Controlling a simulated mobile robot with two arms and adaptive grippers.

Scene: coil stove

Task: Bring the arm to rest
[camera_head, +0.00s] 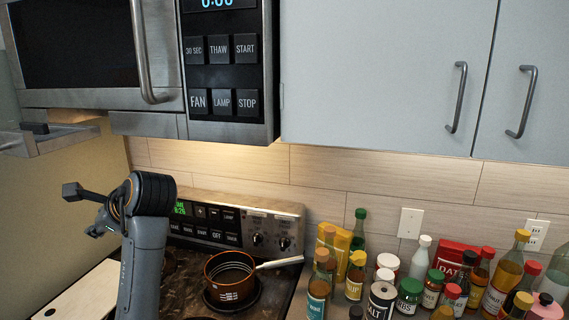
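My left arm (143,245) rises from the bottom edge at the left of the head view. It bends at a dark wrist joint in front of the stove. My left gripper (82,211) points left, its two fingers apart with nothing between them. It is clear of the pot. My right gripper is out of view.
A brown pot (230,292) with a pale handle sits on the coil stove (272,290), before its control panel (285,228). A microwave (160,95) and cabinets (385,70) hang above. Several bottles and jars (409,295) crowd the right counter. A pale board (80,295) lies lower left.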

